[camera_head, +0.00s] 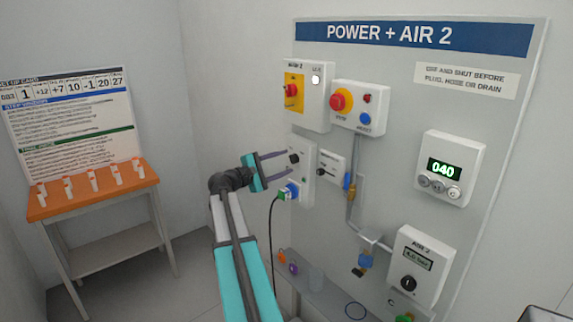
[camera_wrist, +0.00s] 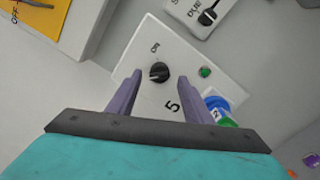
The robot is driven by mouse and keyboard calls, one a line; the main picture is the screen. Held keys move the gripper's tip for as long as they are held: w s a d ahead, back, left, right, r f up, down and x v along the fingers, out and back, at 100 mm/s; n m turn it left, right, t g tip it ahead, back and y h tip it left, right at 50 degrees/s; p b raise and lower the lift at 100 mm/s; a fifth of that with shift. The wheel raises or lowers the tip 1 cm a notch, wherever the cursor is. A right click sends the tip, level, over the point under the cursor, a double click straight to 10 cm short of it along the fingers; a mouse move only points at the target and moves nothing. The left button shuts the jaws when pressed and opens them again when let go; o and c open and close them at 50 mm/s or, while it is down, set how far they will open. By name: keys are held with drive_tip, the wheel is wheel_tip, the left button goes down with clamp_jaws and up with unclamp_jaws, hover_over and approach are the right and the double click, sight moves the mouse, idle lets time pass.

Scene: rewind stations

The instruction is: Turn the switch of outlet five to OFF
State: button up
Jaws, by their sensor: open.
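The outlet five box (camera_head: 308,178) is a pale panel on the wall board, left of centre. It also shows in the wrist view (camera_wrist: 180,45), with a printed 5. Its black round switch knob (camera_wrist: 159,72) is near an ON label; I cannot tell exactly where the knob points. The knob also shows in the head view (camera_head: 294,158). My gripper (camera_head: 283,162) is open in front of the box. In the wrist view its fingertips (camera_wrist: 161,80) appear on either side of the knob; contact is not clear. A green lamp (camera_wrist: 205,71) sits beside the knob.
A blue socket (camera_wrist: 216,103) with a green plug (camera_head: 285,195) and black cable is close below the knob. A yellow-plated red switch (camera_head: 292,91) and an emergency stop box (camera_head: 358,107) are above. A small labelled switch box (camera_head: 331,164) is just right.

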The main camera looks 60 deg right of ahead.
drive_tip(key=b+v, duration=0.2)
drive_tip(key=v, duration=0.9)
drive_tip(key=shift+a, duration=0.3)
drive_tip(key=shift+f, duration=0.1)
